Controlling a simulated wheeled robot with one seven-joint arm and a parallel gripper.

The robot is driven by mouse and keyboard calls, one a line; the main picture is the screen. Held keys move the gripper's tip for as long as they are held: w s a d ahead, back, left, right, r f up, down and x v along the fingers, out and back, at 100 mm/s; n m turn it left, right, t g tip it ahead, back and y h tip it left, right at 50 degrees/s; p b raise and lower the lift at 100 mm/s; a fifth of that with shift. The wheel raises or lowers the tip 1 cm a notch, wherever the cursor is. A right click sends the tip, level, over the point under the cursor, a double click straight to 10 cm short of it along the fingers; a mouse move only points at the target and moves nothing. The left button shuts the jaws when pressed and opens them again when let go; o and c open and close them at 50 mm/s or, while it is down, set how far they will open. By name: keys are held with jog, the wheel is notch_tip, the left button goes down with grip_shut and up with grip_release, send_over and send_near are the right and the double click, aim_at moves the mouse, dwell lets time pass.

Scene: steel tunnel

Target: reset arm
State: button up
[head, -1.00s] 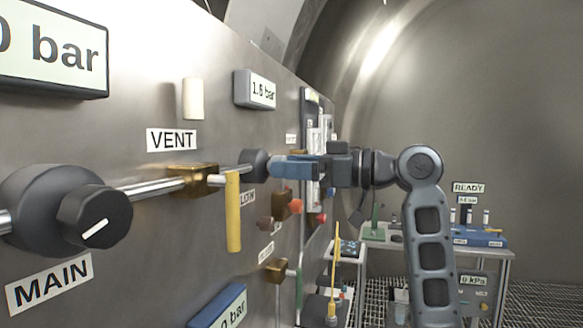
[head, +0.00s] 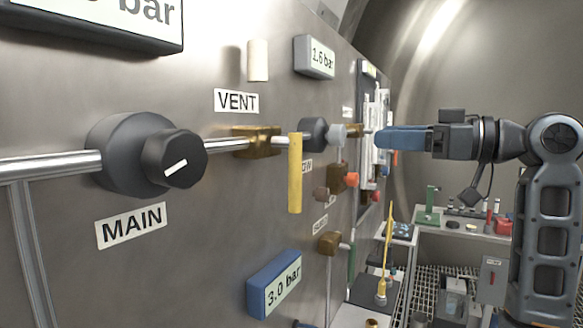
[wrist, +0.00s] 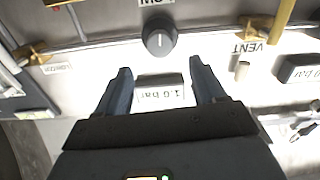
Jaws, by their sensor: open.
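My gripper (head: 380,138) points left toward the panel in the head view, with its blue fingers apart from the dark regulator (head: 313,134) and its grey knob (head: 338,133). In the wrist view my gripper (wrist: 160,80) is open and empty, its two blue fingers spread wide. The dark round knob (wrist: 160,41) lies beyond the fingertips, touching neither. The 1.6 bar display (wrist: 160,92) shows between the fingers.
The steel panel carries the MAIN knob (head: 176,160), a yellow lever (head: 295,173) under VENT, and the 3.0 bar display (head: 274,284). A bench (head: 465,233) with small items stands behind. Open space lies between the panel and my arm.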

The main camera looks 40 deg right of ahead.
jog(key=w+a+f+m+h, duration=0.2)
jog(key=a+f+m, duration=0.1)
jog(key=f, duration=0.5)
jog(key=w+a+f+m+t+h, duration=0.1)
jog(key=a+f+m+h, duration=0.15)
jog(key=f, duration=0.45)
jog(key=w+a+f+m+h, duration=0.15)
jog(key=f+m, duration=0.25)
jog(key=f, duration=0.4)
jog(key=s+a+f+m+g+h, duration=0.1)
jog(key=s+a+f, duration=0.2)
jog(key=a+f, duration=0.35)
jog(key=s+a+f+g+h, duration=0.1)
jog(key=s+a+f, duration=0.35)
jog(key=s, duration=0.25)
jog(key=s+a+f+g+h, duration=0.1)
jog(key=s+a+f, duration=0.2)
jog(key=s+f, duration=0.35)
jog(key=s+a+r+n+y, duration=0.1)
jog(key=s+a+n, duration=0.1)
jog(key=s, duration=0.6)
jog(key=s+a+r+n+y, duration=0.1)
jog(key=s+a+n, duration=0.2)
jog(key=s, duration=0.5)
jog(key=shift+r+n+y, duration=0.25)
jog(key=shift+n+y, duration=0.1)
jog(key=shift+y, duration=0.05)
jog(key=shift+w, duration=0.1)
